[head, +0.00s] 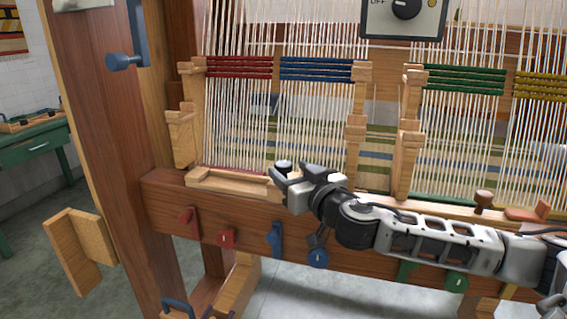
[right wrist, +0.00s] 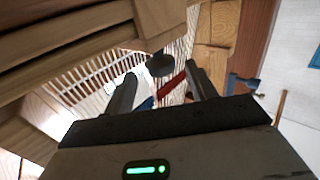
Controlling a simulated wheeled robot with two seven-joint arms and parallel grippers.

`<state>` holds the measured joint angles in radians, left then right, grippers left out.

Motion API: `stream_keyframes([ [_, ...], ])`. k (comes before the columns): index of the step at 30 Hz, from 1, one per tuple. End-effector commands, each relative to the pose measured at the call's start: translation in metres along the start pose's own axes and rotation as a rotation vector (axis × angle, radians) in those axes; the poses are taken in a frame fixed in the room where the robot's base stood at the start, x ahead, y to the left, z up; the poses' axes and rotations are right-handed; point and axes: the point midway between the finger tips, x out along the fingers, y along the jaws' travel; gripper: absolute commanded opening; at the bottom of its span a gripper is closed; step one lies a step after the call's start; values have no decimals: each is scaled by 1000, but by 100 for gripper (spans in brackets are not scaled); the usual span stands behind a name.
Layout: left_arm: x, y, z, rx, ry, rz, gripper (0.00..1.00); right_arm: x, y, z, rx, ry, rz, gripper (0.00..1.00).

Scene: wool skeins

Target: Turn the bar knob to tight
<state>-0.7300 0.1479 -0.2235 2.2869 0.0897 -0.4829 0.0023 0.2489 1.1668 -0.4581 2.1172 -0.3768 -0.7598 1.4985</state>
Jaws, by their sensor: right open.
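A dark round knob (head: 284,165) sits on the loom's front beam beside a pale wooden tray. It also shows in the right wrist view (right wrist: 160,65), just beyond the gap between my fingertips. I cannot read any tight mark on it. My right gripper (head: 277,181) is open and close to this knob; in the right wrist view its two fingers (right wrist: 161,88) stand apart with nothing held between them. Another black knob (head: 407,6) is on a grey panel with an OFF label at the top right. My left gripper is out of view.
The wooden front beam (head: 160,205) carries red, blue and green hooks and discs. Upright wooden posts (head: 357,125) and warp threads stand behind my right gripper. A blue crank (head: 125,61) is on the left post. A green table (head: 35,148) stands far left.

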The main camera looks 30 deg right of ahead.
Motion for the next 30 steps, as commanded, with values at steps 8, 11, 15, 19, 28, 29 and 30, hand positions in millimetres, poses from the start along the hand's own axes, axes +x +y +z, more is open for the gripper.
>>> stream_keyframes([
  [8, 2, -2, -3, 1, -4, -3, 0, 33, -1, -1, 1, 1, -1, 56],
  [11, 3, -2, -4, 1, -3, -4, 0, 37, -1, -1, 1, 1, -2, 56],
  [15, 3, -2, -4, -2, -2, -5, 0, 39, -1, 0, 0, -1, -2, 56],
  [19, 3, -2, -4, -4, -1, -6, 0, 38, -1, 0, 0, -1, -2, 56],
  [28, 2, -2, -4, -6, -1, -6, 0, 38, -1, 0, 0, 0, -1, 13],
  [29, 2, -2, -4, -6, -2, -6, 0, 38, -1, 0, 0, 0, -1, 13],
  [30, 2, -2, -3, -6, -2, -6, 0, 38, -1, 0, 1, 0, 1, 13],
])
